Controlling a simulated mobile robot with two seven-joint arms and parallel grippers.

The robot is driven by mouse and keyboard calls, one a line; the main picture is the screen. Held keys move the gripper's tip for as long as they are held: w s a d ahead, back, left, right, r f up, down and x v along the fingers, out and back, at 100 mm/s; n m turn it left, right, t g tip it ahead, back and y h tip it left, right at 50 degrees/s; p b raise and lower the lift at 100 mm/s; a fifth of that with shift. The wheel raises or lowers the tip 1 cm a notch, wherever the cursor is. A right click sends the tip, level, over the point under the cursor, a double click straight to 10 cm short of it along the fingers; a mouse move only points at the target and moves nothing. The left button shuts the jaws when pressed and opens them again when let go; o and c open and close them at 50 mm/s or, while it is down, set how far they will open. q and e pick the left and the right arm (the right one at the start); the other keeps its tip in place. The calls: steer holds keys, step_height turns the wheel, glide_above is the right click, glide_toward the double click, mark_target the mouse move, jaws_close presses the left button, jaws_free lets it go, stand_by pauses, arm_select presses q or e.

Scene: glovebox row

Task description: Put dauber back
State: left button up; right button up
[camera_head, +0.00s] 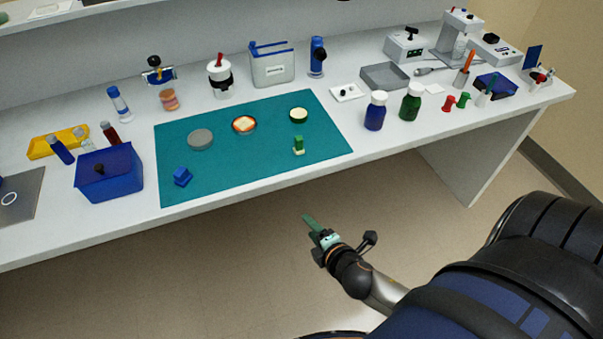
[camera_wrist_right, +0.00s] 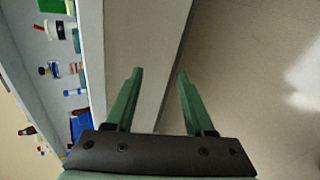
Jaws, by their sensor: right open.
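A small green piece with a pale base (camera_head: 298,146) stands on the teal mat (camera_head: 230,176), near its front right. A small blue block-like piece (camera_head: 182,177) lies at the mat's front left. I cannot tell for certain which thing is the dauber. Red and green small handled pieces (camera_head: 448,104) stand at the right of the bench. My right gripper (camera_head: 309,222) is in front of the bench, over the floor and apart from everything. In the right wrist view its green fingers (camera_wrist_right: 160,73) are spread with nothing between them. My left gripper is out of view.
The mat holds a grey disc (camera_head: 201,139) and two round dishes (camera_head: 299,115). Blue-labelled and green bottles (camera_head: 411,102) stand right of it. A blue box (camera_head: 108,174) stands left. The bench's front edge lies between my right gripper and the mat.

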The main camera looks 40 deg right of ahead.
steer(key=s+a+f+m+g+y, duration=0.2)
steer(key=s+a+f+m+y, duration=0.2)
steer(key=s+a+m, duration=0.4)
steer(key=a+m, duration=0.1)
steer(key=m, duration=0.6)
steer(key=shift+s+a+g, duration=0.2)
steer(key=shift+s+g, duration=0.1)
steer(key=shift+s, duration=0.05)
